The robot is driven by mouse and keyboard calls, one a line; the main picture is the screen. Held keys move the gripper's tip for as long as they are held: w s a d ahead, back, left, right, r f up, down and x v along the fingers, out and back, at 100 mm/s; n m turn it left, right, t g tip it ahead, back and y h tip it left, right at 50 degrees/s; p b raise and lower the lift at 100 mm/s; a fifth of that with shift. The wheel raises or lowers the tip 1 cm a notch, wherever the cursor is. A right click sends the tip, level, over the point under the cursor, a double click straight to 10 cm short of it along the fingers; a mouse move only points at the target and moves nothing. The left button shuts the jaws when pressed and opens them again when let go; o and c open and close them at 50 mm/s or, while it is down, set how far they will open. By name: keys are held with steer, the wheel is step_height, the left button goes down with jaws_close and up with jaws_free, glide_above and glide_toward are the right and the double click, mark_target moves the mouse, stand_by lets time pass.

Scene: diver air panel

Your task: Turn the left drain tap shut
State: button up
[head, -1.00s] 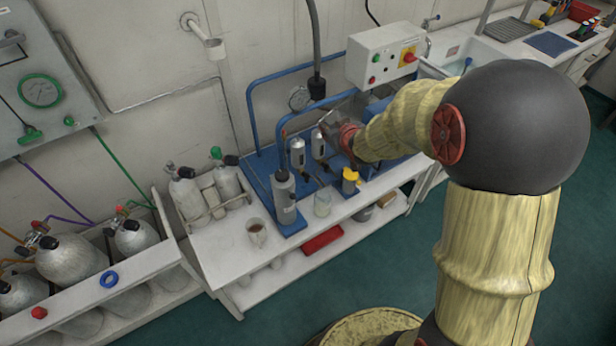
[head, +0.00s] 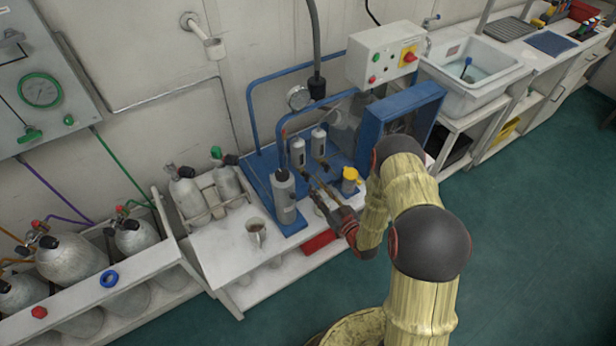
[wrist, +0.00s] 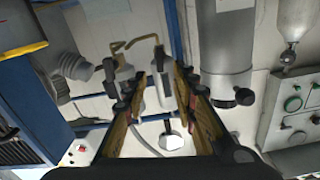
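Two grey filter cylinders stand side by side on the blue compressor frame in the head view. Under the left cylinder (head: 297,153) is the small dark left drain tap (head: 304,172); under the right cylinder (head: 318,142) is the right tap (head: 325,166). My gripper (head: 316,189) is low in front of them, fingers apart and pointing at the taps. In the wrist view the picture is turned over: the black left tap handle (wrist: 158,57) shows beyond the gap of my open gripper (wrist: 159,72), and the right tap handle (wrist: 108,70) lies outside the left finger. Contact cannot be told.
A grey bottle (head: 283,197) stands close left of my gripper, and a yellow-topped item (head: 350,178) close right. A mug (head: 256,232) sits on the white bench. The blue-framed box (head: 400,115) is behind my arm.

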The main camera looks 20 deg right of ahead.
mark_target(309, 178)
steer(key=b+x, duration=0.1)
steer(key=x, duration=0.6)
steer(key=shift+w+b, duration=0.25)
steer(key=shift+b, duration=0.05)
steer(key=shift+a, duration=0.1)
steer(key=c, duration=0.4)
jaws_close()
